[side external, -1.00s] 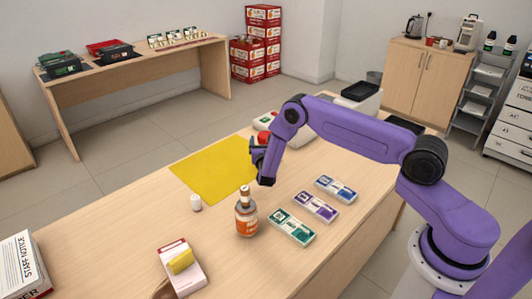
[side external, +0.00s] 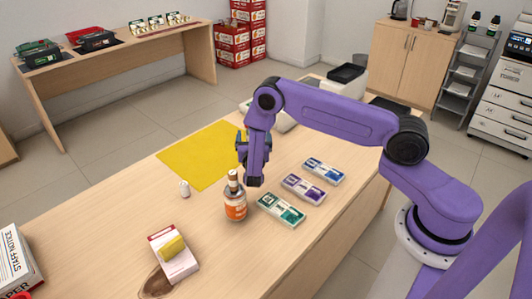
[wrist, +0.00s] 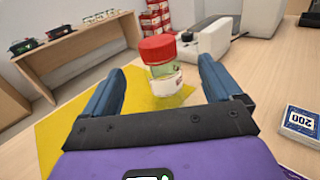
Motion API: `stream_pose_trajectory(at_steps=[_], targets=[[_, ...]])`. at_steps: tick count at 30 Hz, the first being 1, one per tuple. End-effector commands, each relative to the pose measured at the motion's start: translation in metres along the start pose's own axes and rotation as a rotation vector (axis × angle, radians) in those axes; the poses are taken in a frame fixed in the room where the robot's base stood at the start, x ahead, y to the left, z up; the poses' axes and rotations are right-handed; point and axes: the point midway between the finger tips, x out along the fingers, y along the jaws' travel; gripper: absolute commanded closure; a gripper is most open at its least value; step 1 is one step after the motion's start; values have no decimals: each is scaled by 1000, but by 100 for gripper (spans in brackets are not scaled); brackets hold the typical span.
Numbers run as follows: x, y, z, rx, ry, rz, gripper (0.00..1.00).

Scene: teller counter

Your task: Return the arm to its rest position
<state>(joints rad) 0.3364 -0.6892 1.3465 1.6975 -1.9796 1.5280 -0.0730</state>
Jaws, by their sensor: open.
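My gripper (side external: 254,143) hangs over the counter near the right edge of the yellow mat (side external: 195,157). In the wrist view my gripper (wrist: 162,66) has its two blue fingers spread wide, with nothing held between them. A clear jar with a red lid (wrist: 158,50) stands upright beyond the fingertips, on or near the mat's edge. The gap between fingers and jar is hard to judge. In the side view my arm hides the jar.
A brown bottle with an orange label (side external: 235,205) stands close in front of my arm. Grey-white machines (wrist: 207,40) stand behind the jar.

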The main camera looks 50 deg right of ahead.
Motion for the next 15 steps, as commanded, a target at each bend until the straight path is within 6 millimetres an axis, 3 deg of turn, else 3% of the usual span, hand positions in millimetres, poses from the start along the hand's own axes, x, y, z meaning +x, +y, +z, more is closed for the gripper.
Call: stream_pose_trajectory(at_steps=[8,15], targets=[[-26,-21,57,165,56,-173,8],[-76,-60,106,373,166,-379,8]])
